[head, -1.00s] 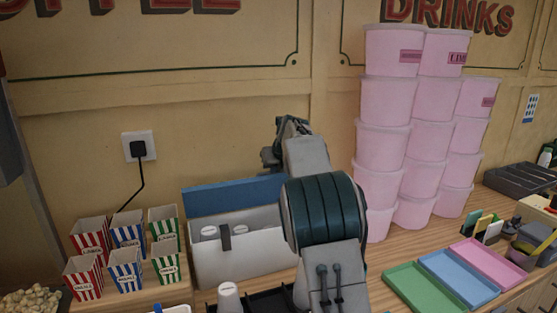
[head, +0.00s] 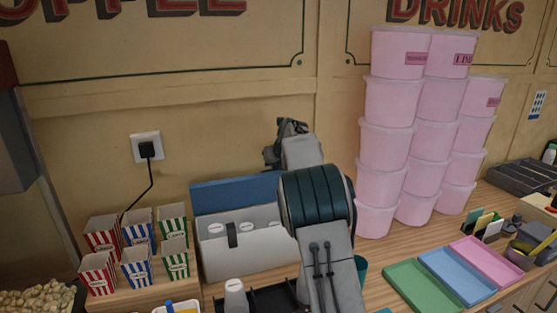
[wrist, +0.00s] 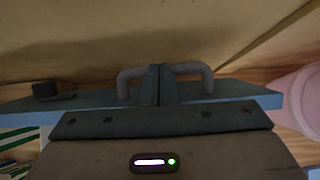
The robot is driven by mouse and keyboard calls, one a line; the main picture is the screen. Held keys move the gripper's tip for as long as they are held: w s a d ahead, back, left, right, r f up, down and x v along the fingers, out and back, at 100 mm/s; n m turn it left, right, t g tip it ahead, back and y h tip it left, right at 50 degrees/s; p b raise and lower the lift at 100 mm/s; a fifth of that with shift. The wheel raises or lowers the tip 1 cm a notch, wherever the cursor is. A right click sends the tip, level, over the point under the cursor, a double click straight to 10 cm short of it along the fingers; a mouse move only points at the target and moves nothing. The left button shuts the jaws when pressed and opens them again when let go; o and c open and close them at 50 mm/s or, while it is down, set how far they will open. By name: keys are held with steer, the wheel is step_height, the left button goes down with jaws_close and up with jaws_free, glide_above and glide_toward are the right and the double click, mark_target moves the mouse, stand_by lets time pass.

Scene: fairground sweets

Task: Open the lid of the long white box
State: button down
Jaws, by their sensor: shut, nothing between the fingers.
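The long white box (head: 265,256) stands on the counter against the wall in the head view, its right end hidden behind my arm. Its blue lid (head: 235,193) is raised and stands up along the back edge; several white round tops show inside. In the wrist view, the lid (wrist: 98,99) spans the picture as a blue-edged slab with a grey bar handle (wrist: 128,76). My gripper (wrist: 160,70) is shut and empty, its fingers across the middle of the handle; whether they touch it I cannot tell. In the head view, my arm hides the fingers.
Striped popcorn boxes (head: 136,268) stand left of the white box. A white cup (head: 235,297) and a black tray (head: 272,298) are in front. Stacked pink tubs (head: 387,145) stand close on the right. Green, blue and pink trays (head: 458,278) lie at the front right.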

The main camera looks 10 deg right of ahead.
steer(key=w, duration=0.2)
steer(key=shift+w+a+f+p, duration=0.15)
steer(key=shift+w+p, duration=0.25)
steer(key=s+r, duration=0.3)
steer(key=r, duration=0.5)
steer(key=s+d+r+n+g+b, duration=0.1)
steer(key=s+r+n+b, duration=0.1)
steer(key=s+n, duration=0.85)
steer(key=s+a+f+n+g+b, duration=0.1)
steer(key=s+f+n, duration=0.5)
steer(key=s, duration=0.8)
steer(key=s+a+f+n+g+b, duration=0.1)
steer(key=s+a+f+n+b, duration=0.1)
steer(key=s+f+n, duration=0.4)
steer(key=s+a+f+n+g+b, duration=0.1)
steer(key=s+f+n, duration=0.5)
steer(key=s+n, duration=0.6)
steer(key=s+a, duration=0.1)
steer(key=s, duration=0.9)
steer(key=shift+f+h, duration=0.2)
steer(key=shift+h, duration=0.2)
